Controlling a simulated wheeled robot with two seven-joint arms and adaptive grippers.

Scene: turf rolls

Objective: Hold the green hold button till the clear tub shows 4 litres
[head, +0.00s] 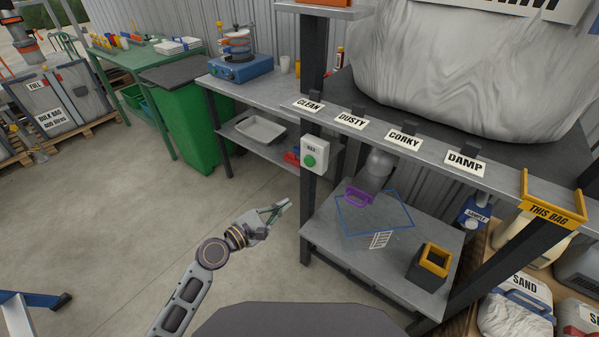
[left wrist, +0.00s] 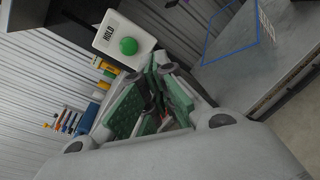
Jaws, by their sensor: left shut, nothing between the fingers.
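The green hold button (head: 309,161) sits on a white box fixed to the dark post of the bench. In the left wrist view the button (left wrist: 128,46) shows beside the word HOLD. My left gripper (head: 282,206) is shut and empty, below and left of the button and apart from it. Its green-padded fingers (left wrist: 165,92) also show in the left wrist view. On the lower shelf a blue square outline (head: 403,206) with a white scale label (head: 380,240) looks like the clear tub; its fill level cannot be read. My right gripper is out of view.
A grey spout (head: 379,163) hangs over the lower shelf, near a purple handle-like piece (head: 358,196). A yellow-rimmed dark box (head: 434,259) stands on the shelf's right. Signs CLEAN, DUSTY, CORKY and DAMP line the upper edge. Open floor (head: 130,215) lies left.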

